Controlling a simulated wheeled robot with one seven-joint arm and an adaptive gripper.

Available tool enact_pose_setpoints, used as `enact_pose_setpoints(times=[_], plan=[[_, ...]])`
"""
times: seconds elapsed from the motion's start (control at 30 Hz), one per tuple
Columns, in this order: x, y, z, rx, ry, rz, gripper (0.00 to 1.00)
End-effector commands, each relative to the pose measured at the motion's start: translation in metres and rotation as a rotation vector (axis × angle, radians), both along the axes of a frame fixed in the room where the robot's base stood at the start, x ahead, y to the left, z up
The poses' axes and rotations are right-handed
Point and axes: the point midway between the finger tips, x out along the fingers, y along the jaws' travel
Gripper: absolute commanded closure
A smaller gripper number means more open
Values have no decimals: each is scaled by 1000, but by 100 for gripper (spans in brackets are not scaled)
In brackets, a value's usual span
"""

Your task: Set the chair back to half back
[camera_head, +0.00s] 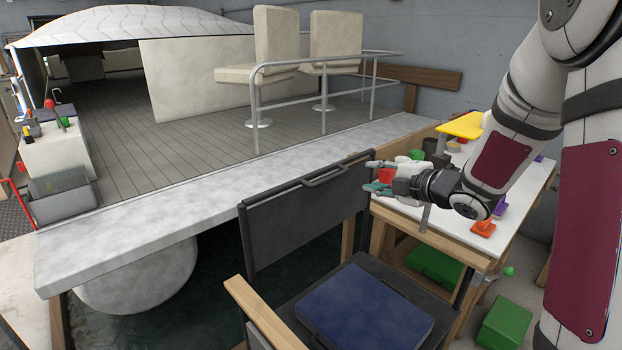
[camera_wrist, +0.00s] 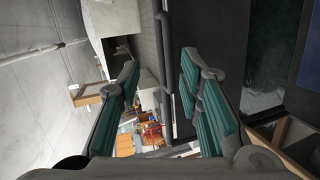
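The chair stands in the foreground of the head view, with a dark back panel (camera_head: 300,215), a handle bar (camera_head: 325,177) along its top edge, and a blue seat cushion (camera_head: 365,312). The back looks roughly upright; its exact angle is hard to tell. My gripper (camera_head: 371,177) is at the right end of the back's top edge, pointing left. In the wrist view, my gripper (camera_wrist: 162,65) has its teal fingers wide apart and empty. The dark back panel (camera_wrist: 215,40) and its handle bar (camera_wrist: 164,45) show ahead, partly hidden by the right finger. I see no clear contact.
A wooden armrest (camera_head: 257,312) is at the chair's left. A white-topped workbench (camera_head: 450,222) with small coloured items stands under my arm. A boat deck (camera_head: 190,125) with two cream seats and a metal rail (camera_head: 322,105) lies behind. Green boxes (camera_head: 505,322) are on the floor.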

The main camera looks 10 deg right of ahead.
Motion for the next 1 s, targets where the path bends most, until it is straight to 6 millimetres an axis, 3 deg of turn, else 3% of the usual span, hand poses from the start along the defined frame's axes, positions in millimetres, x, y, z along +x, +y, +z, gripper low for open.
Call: enact_pose_setpoints(times=[0.03, 0.13, 0.37, 1.0], plan=[[1, 2, -13, -5, -20, 52, 67], [-1, 8, -24, -15, -65, 138, 67], [2, 17, -29, -16, -103, 200, 67], [95, 71, -52, -16, -100, 197, 67]])
